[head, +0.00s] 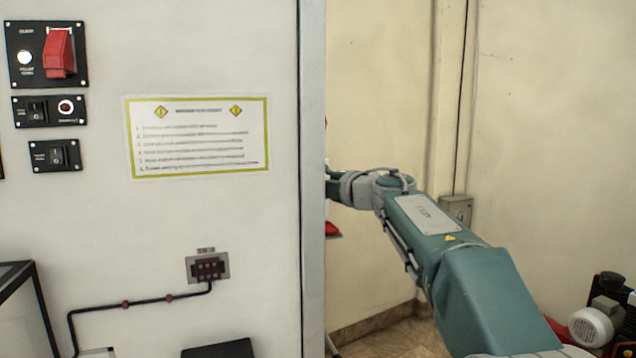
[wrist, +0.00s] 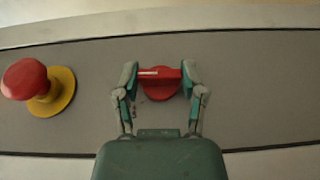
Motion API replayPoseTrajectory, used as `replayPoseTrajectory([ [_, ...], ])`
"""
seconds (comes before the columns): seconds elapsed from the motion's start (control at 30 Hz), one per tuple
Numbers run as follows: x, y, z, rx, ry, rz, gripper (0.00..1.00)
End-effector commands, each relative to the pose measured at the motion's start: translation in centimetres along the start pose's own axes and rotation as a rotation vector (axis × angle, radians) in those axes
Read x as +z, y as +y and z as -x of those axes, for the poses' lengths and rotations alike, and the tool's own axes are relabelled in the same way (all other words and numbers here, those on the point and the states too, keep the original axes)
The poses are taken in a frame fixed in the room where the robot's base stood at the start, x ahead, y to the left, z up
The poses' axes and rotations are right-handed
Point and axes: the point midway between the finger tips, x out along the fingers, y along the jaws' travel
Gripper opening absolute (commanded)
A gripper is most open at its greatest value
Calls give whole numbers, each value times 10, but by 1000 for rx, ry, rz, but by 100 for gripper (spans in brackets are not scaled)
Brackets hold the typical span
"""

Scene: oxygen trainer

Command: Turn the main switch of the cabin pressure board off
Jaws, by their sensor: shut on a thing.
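In the wrist view a red rotary switch (wrist: 160,83) with a white mark on its handle sits on a grey panel (wrist: 240,100). The handle lies crosswise in the picture, with the white mark toward its left end. My gripper (wrist: 160,76) has one finger at each end of the handle and is shut on it. The head view shows my arm reaching behind the edge of the white panel; the gripper and the switch are hidden there.
A red mushroom button (wrist: 25,79) on a yellow base stands left of the switch. In the head view a white panel (head: 230,220) with switches and a notice (head: 197,137) fills the left. A grey box (head: 456,208) is on the back wall. A motor (head: 592,325) sits at lower right.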

Motion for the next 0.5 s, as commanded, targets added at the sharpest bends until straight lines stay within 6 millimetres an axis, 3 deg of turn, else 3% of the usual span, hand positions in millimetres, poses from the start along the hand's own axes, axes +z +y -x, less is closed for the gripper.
replayPoseTrajectory([
  [0.5,-1,-9,-3,181,6,71,6],
])
